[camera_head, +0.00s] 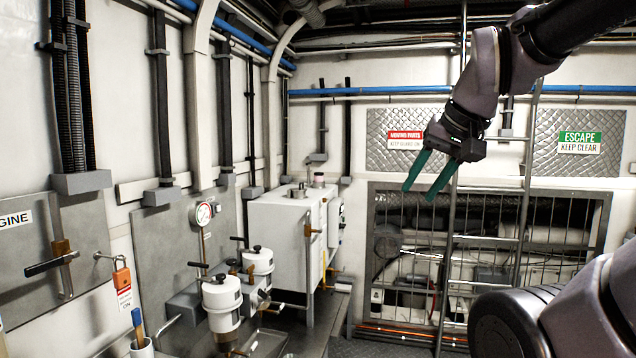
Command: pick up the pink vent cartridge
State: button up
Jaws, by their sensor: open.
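A small pinkish cylinder (318,180), which looks like the pink vent cartridge, stands upright at the back of the top of a white cabinet (284,225). It is small in view, so its details are hard to tell. My gripper (419,192) hangs in the air to the right of the cylinder and a little lower in the picture. Its two green fingers are apart, point down and left, and hold nothing. A clear gap shows between the fingers and the cabinet.
White canisters (222,303) and a gauge (203,214) stand left of the cabinet. A metal ladder (447,250) and a barred opening (490,265) are behind my gripper. An orange padlock (121,277) hangs at the left wall. A cup (141,349) with a brush sits at bottom left.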

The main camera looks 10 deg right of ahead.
aim_at(318, 176)
jog(key=i+l+u, duration=0.15)
jog(key=i+l, duration=1.2)
jog(key=i, duration=0.35)
jog(key=i+l+u, duration=0.15)
jog(key=i+l, duration=1.35)
jog(key=i, duration=0.15)
